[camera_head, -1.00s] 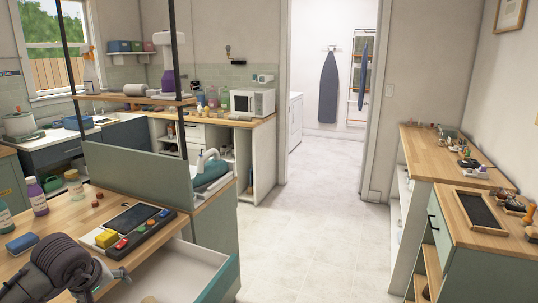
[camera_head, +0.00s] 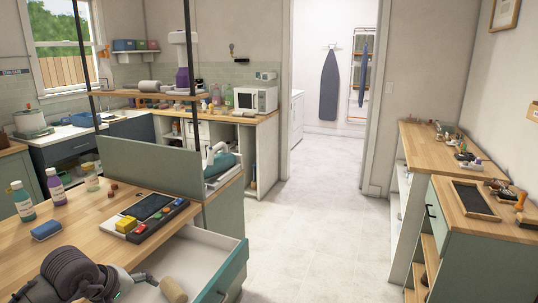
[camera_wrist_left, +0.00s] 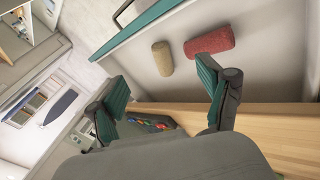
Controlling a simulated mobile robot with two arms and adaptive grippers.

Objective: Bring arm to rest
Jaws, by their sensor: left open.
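My left arm comes in at the bottom left of the head view. Its gripper (camera_head: 140,281) hangs over the counter edge by the open drawer (camera_head: 232,270). In the left wrist view the gripper (camera_wrist_left: 160,88) is open, with its two teal-padded fingers spread wide and nothing between them. A beige rolled towel (camera_wrist_left: 162,58) and a red rolled towel (camera_wrist_left: 210,40) lie in the drawer beyond the fingers, apart from them. The beige roll also shows in the head view (camera_head: 173,290). My right gripper is not in view.
On the wooden counter (camera_head: 75,222) stand bottles (camera_head: 21,201), a blue sponge (camera_head: 46,230) and a console with coloured buttons (camera_head: 150,216). A side cabinet with a black tray (camera_head: 474,199) is at the right. The floor (camera_head: 310,220) between is clear.

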